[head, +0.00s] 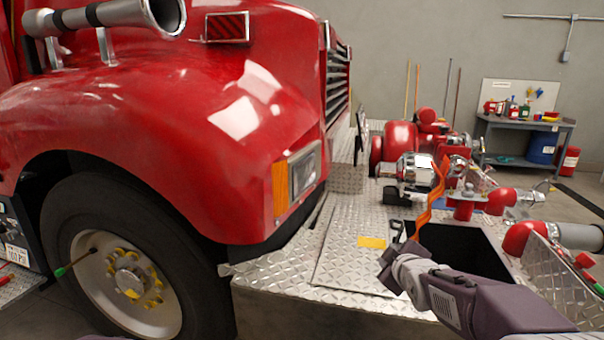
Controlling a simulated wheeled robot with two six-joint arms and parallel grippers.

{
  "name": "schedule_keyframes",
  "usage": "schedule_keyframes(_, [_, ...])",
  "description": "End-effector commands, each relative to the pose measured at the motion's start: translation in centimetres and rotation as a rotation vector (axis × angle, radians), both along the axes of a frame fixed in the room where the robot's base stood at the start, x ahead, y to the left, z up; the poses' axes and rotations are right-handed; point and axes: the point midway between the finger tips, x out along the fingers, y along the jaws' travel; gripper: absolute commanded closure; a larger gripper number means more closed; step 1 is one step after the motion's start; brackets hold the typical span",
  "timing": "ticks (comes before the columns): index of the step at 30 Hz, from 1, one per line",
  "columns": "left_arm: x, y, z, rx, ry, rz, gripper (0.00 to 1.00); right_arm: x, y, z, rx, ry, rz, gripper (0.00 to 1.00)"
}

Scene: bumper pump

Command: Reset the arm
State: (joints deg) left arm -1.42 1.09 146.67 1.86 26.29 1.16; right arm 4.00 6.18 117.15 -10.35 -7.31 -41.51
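My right arm comes in from the lower right over the truck's front bumper deck (350,235). Its gripper (396,248) is at the left edge of the dark open compartment in the deck. Its fingers are small and dark here, and I cannot tell whether they are open or shut. A wavy orange strip (432,200) runs from the pump fittings down to near the gripper; I cannot tell if they touch. My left gripper is not in view.
The red truck fender (140,120) and front wheel (125,275) fill the left side. Red and silver pump fittings (410,168) stand behind the compartment. A red-and-silver pipe (560,235) is at the right. A workbench (520,122) stands at the back right.

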Motion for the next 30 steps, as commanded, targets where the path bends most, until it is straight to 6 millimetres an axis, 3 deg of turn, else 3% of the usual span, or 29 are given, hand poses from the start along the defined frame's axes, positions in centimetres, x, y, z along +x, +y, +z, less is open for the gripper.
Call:
schedule_keyframes(3, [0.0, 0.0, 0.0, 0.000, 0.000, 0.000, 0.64, -6.0, 2.3, -7.6, 0.155, 0.246, -0.068, 0.68])
schedule_keyframes(6, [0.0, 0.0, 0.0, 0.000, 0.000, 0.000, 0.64, -11.8, 3.3, -12.9, 0.272, 0.449, -0.173, 0.68])
schedule_keyframes(12, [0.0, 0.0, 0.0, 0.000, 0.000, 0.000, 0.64, -22.2, 3.7, -19.4, 0.436, 0.760, -0.432, 0.68])
schedule_keyframes(16, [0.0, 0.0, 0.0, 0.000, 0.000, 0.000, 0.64, -28.3, 3.9, -21.5, 0.539, 0.930, -0.670, 0.68])
schedule_keyframes(17, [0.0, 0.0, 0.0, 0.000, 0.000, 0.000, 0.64, -28.9, 4.0, -21.5, 0.573, 0.946, -0.738, 0.68])
schedule_keyframes(18, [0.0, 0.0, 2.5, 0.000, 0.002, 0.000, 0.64, -28.6, 4.0, -18.9, 0.583, 0.934, -0.746, 0.68])
schedule_keyframes(23, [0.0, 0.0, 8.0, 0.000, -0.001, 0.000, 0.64, -28.5, 3.9, -13.5, 0.579, 0.932, -0.739, 0.68])
schedule_keyframes(30, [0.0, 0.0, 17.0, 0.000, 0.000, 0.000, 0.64, -28.4, 3.9, -4.5, 0.579, 0.931, -0.737, 0.68])
